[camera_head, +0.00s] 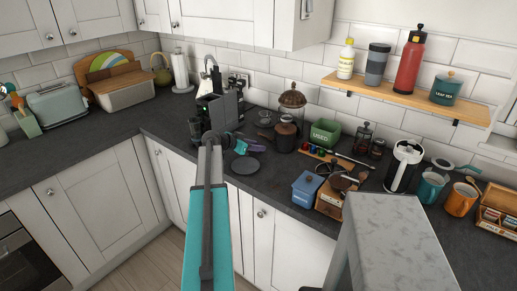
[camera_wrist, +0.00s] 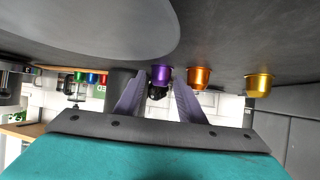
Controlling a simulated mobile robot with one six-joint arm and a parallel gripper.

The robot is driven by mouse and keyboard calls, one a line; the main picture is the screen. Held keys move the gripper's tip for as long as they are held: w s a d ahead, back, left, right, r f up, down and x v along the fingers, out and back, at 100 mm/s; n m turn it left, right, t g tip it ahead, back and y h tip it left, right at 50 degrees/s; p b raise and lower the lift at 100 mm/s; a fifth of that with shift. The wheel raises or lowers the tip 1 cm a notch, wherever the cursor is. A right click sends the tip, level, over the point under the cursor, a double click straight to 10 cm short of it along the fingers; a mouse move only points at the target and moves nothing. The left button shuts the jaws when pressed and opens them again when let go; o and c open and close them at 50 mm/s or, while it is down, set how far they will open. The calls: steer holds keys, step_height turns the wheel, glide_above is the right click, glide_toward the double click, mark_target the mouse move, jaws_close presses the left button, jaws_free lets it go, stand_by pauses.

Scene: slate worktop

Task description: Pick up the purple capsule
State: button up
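The wrist view is upside down, with the worktop along its top. In it the purple capsule (camera_wrist: 162,75) sits on the dark worktop, in line with the gap between my fingertips. My gripper (camera_wrist: 158,82) is open, its two purple fingers apart, one on each side of the capsule in the picture. I cannot tell whether the capsule is within the fingers or just beyond them. No contact shows. In the head view my teal arm reaches over the worktop's front edge; the fingers are mostly hidden, and I cannot make out the purple capsule there.
An orange capsule (camera_wrist: 199,77) stands close beside the purple one, with a gold capsule (camera_wrist: 258,85) farther right. A dark round disc (camera_head: 245,165) lies near my arm.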

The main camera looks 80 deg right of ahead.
steer(key=shift+c, duration=0.2)
steer(key=c, duration=0.8)
steer(key=shift+r, duration=0.2)
steer(key=shift+r+b, duration=0.85)
steer(key=shift+r, duration=0.65)
steer(key=a+b, duration=0.1)
steer(key=a, duration=0.4)
steer(key=s+a+r+b, duration=0.1)
steer(key=a, duration=0.4)
steer(key=a+b, duration=0.2)
steer(key=a, duration=0.4)
steer(key=shift+s+r, duration=0.3)
steer(key=shift+s, duration=0.05)
steer(key=shift+w, duration=0.15)
